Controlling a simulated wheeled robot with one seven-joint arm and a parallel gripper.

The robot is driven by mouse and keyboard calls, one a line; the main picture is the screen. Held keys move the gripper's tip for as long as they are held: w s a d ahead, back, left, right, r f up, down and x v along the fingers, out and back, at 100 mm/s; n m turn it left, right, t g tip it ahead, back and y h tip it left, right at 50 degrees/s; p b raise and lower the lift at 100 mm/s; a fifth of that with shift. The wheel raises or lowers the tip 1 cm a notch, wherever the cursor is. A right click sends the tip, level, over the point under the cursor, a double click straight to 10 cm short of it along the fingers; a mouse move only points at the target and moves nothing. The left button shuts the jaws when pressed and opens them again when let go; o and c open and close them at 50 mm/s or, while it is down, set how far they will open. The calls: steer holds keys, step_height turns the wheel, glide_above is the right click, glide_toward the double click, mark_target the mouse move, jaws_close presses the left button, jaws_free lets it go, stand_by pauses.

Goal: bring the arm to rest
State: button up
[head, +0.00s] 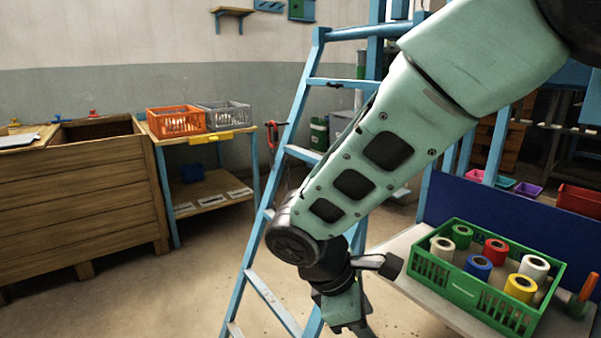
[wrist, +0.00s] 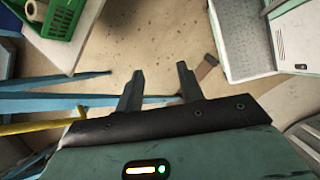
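My arm reaches down from the upper right across the head view. My gripper (head: 350,327) hangs at the bottom centre of that view, in front of the blue ladder, and its fingertips are cut off or hard to make out there. In the wrist view my gripper (wrist: 158,82) shows two dark fingers spread apart with nothing between them. Bare floor and blue ladder rails lie beyond the fingers. The gripper touches nothing that I can see.
A blue ladder (head: 297,152) stands close behind my arm. A green crate (head: 465,288) of coloured rolls sits on a table at right. A wooden bin (head: 80,200) and a shelf table (head: 208,189) with orange (head: 176,121) and grey (head: 225,115) crates stand at left. Floor at lower left is clear.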

steer(key=s+d+r+m+y, duration=0.1)
steer(key=s+r+m+y, duration=0.15)
steer(key=s, duration=0.25)
steer(key=s+d+r+m+g+y, duration=0.1)
steer(key=s+d+m+y, duration=0.15)
steer(key=s, duration=0.25)
steer(key=s+d+r+m+y, duration=0.1)
steer(key=s+m, duration=0.2)
steer(key=s, duration=0.2)
step_height(320, 180, up, 16)
steer(key=p, duration=1.5)
steer(key=shift+s+f+m+p, duration=0.2)
steer(key=shift+s+m+p, duration=0.1)
steer(key=shift+s+m, duration=0.1)
